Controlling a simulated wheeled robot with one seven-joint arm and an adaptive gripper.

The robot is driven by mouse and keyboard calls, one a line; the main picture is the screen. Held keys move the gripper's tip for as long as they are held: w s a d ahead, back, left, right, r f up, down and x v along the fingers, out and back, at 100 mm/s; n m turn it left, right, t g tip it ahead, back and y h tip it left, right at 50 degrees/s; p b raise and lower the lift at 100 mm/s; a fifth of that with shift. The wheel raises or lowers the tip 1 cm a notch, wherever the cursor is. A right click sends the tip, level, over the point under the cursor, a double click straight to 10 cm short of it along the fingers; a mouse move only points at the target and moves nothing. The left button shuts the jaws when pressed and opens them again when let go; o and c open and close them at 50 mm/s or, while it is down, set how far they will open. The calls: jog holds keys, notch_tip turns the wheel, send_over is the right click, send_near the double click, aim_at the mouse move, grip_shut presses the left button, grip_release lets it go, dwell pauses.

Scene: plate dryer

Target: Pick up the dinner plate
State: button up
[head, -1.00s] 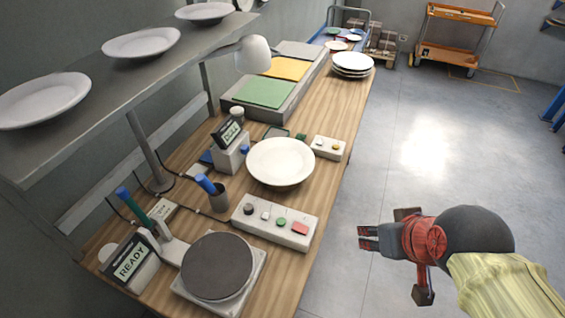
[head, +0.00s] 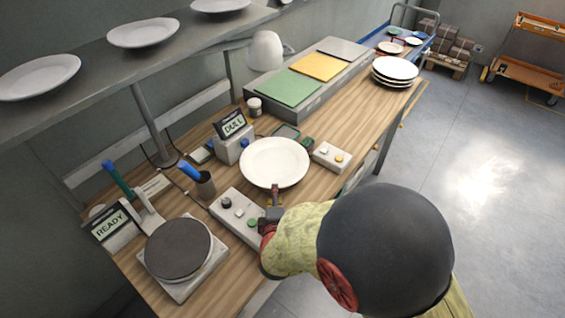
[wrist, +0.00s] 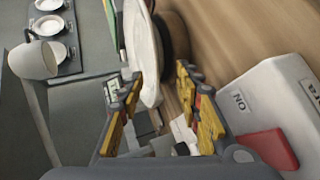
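The white dinner plate (head: 274,163) lies face up on the wooden bench, in front of the sign reading DULL. My gripper (head: 275,191) is at the plate's near rim in the head view, where my arm partly hides it. In the wrist view the plate (wrist: 144,45) shows nearly edge-on, and its rim reaches between the tips of my gripper (wrist: 160,78). The two fingers are spread apart. The rim is close to the left finger, with a gap to the right one. I cannot tell whether the left finger touches it.
A button box (head: 238,215) stands just below the plate, near my fingers; a smaller box (head: 331,157) is to its right. A round dark disc (head: 178,249) sits front left. Stacked plates (head: 395,68) stand at the far end. A shelf (head: 160,55) with plates overhangs the left.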

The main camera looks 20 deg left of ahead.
jog(key=x, duration=0.2)
jog(key=b+x, duration=0.1)
jog(key=x, duration=0.1)
jog(key=b+x, duration=0.1)
jog(key=x, duration=0.1)
jog(key=shift+w+d+f, duration=0.1)
jog(key=shift+w+d, duration=0.05)
jog(key=shift+w, duration=0.3)
jog(key=shift+w+f+b, duration=0.1)
jog(key=shift+w+b, duration=0.2)
jog(key=shift+w, duration=0.15)
jog(key=c, duration=0.3)
grip_shut()
